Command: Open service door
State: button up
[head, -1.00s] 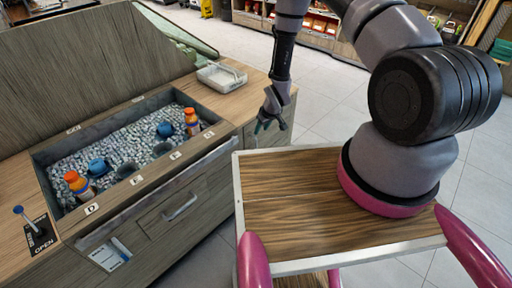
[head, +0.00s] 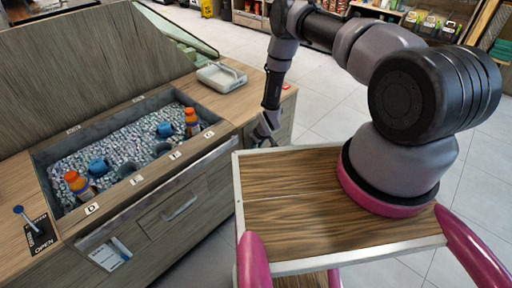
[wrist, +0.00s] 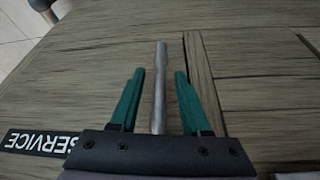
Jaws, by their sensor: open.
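In the wrist view, the service door's wooden face (wrist: 95,75) fills most of the picture. A black SERVICE label (wrist: 40,142) shows upside down at the left. A grey metal bar handle (wrist: 161,75) runs between the two teal fingers of my gripper (wrist: 160,72). The fingers are open, one on each side of the bar, with gaps on both sides. The handle's near end is hidden behind the gripper body. In the head view, my gripper (head: 264,128) is at the right end of the counter, pointing down; the handle and label cannot be made out there.
The counter bin (head: 110,150) holds grey pellets, orange bottles and blue cups. A white tray (head: 222,76) sits on the counter top. A blue-knobbed lever (head: 25,218) stands beside an OPEN label at the front left. A narrow dark slit (wrist: 198,75) runs right of the handle.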

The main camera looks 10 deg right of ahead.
jog(key=shift+c, duration=0.4)
grip_shut()
dwell(1.1)
